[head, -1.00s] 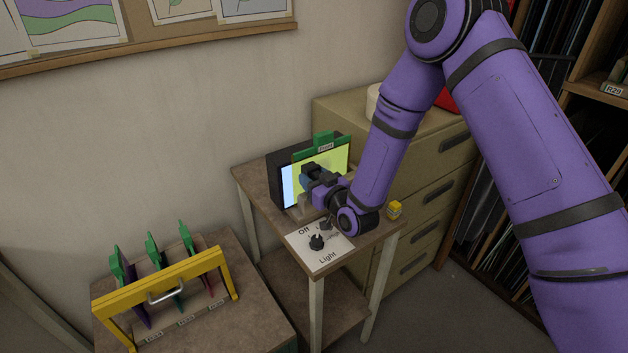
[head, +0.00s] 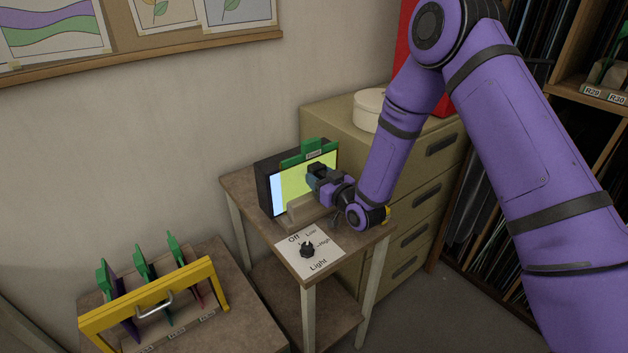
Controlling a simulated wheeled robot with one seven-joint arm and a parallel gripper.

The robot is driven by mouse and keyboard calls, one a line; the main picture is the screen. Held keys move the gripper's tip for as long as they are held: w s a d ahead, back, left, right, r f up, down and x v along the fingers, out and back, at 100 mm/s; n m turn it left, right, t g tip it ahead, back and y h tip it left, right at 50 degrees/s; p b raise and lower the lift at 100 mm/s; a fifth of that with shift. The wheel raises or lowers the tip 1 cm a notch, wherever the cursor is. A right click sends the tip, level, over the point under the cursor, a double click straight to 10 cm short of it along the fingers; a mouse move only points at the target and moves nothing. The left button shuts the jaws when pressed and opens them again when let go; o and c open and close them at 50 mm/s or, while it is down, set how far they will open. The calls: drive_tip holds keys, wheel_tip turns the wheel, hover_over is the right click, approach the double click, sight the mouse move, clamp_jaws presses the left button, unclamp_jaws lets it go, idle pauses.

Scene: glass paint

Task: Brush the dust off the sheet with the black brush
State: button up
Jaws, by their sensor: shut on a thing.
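The sheet (head: 292,183) is a yellow-green pane under a green clip (head: 309,153). It stands upright in front of a lit light box (head: 264,188) on the small table. My gripper (head: 314,178) is in front of the right part of the sheet and looks shut. The dark thing at its fingers is the black brush, mostly hidden by the gripper and too small to make out clearly. I cannot tell whether the brush touches the sheet. Dust on the sheet cannot be made out.
A light switch plate with a black knob (head: 307,250) lies at the table's front. A yellow thing (head: 388,213) is partly hidden behind my wrist. A yellow rack (head: 150,300) with several green-clipped sheets stands at lower left. A drawer cabinet (head: 440,185) stands behind right.

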sight(295, 180)
drive_tip(key=shift+w+d, duration=0.5)
drive_tip(key=shift+d, duration=0.25)
drive_tip(key=shift+w+d, duration=0.5)
drive_tip(key=shift+d, duration=0.3)
drive_tip(key=shift+w+d, duration=0.5)
drive_tip(key=shift+d, duration=0.25)
drive_tip(key=shift+a, duration=0.1)
drive_tip(key=shift+s+a, duration=0.45)
drive_tip(key=shift+a, duration=0.25)
drive_tip(key=shift+s+a, duration=0.4)
drive_tip(key=shift+a, duration=0.3)
drive_tip(key=shift+s+a, duration=0.45)
drive_tip(key=shift+a, duration=0.25)
drive_tip(key=shift+s+a, duration=0.95)
drive_tip(key=shift+a, duration=0.35)
drive_tip(key=shift+s+a, duration=0.95)
drive_tip(key=shift+a, duration=0.3)
drive_tip(key=shift+s+d, duration=0.1)
drive_tip(key=shift+v, duration=2.9)
drive_tip(key=shift+s+d, duration=0.1)
